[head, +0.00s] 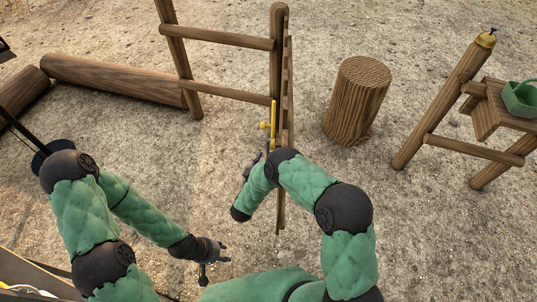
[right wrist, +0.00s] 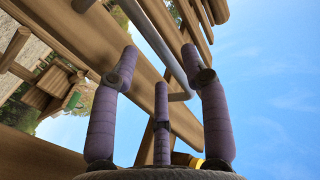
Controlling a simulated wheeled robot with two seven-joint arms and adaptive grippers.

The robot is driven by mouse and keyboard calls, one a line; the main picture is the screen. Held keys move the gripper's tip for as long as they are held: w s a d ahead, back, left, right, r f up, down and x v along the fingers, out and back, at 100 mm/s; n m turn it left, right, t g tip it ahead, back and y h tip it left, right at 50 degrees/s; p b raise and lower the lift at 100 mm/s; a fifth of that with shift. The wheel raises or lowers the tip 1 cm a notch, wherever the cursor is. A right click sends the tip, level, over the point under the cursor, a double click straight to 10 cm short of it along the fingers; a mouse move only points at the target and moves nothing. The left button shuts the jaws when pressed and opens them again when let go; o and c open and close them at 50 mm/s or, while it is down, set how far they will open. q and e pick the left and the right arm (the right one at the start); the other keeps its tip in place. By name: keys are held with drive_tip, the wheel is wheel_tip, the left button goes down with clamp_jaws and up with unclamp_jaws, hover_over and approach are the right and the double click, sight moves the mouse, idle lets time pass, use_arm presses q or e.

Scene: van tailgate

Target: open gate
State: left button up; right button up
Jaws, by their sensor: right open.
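A wooden gate structure (head: 228,38) of round posts and rails stands ahead in the head view. A narrow upright section (head: 289,90) is seen nearly edge-on at its right end. A yellow upright piece with a short side peg (head: 273,118) is on that end. My right gripper (head: 251,166) is beside the gate's lower end, partly hidden by my arm. In the right wrist view its fingers (right wrist: 160,85) are spread, with a grey bent metal bar (right wrist: 157,42) beyond and between them; contact cannot be told. My left gripper (head: 217,260) is open and empty above the ground, left of the gate.
A log stump (head: 357,100) stands right of the gate. A wooden trestle (head: 440,105) with a green container (head: 520,98) is at the far right. A log (head: 115,80) lies at left. Gravel ground (head: 225,150) between is clear.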

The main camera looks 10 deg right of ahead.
drive_tip(key=v, duration=0.8)
drive_tip(key=shift+s, duration=0.25)
